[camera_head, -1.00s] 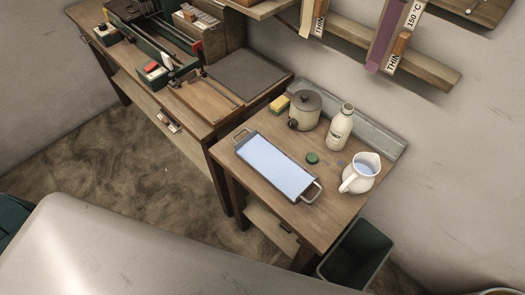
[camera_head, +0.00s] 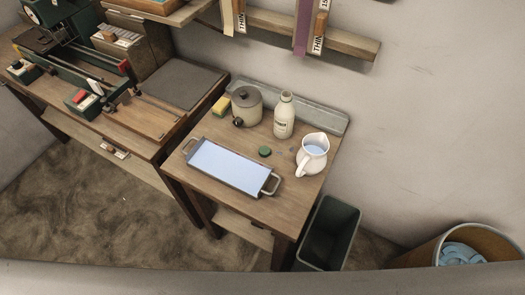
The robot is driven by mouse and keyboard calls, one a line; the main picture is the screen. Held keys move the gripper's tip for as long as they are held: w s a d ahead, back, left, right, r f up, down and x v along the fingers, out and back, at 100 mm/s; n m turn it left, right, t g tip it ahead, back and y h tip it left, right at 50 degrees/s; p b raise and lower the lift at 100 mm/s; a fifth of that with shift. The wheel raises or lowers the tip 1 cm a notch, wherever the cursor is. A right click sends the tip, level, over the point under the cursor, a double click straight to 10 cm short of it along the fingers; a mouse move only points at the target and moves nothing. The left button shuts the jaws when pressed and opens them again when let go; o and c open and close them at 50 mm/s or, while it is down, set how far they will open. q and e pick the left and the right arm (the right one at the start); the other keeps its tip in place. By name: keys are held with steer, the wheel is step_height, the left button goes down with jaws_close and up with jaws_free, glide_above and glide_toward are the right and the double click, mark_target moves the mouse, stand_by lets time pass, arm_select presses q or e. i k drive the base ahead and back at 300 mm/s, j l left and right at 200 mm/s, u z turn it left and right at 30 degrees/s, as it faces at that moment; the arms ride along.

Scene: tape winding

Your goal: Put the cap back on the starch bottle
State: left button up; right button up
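The white starch bottle (camera_head: 284,117) stands upright on the small wooden table, near its back edge. No cap can be made out on its narrow neck. A small round green cap (camera_head: 265,152) lies on the table in front of the bottle, apart from it. Neither of my grippers is in view.
On the small table (camera_head: 288,190) are a tray of pale blue liquid (camera_head: 229,168), a lidded pot (camera_head: 246,106), a yellow sponge (camera_head: 221,106) and a white jug (camera_head: 312,155). A dark bin (camera_head: 330,232) stands at its right. A workbench (camera_head: 75,125) adjoins at left.

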mark_target(284, 116)
steer(key=k+j+u, duration=0.1)
steer(key=k+j, duration=0.2)
steer(key=k+j+u, duration=0.1)
steer(key=k+j, duration=0.2)
steer(key=k, duration=0.25)
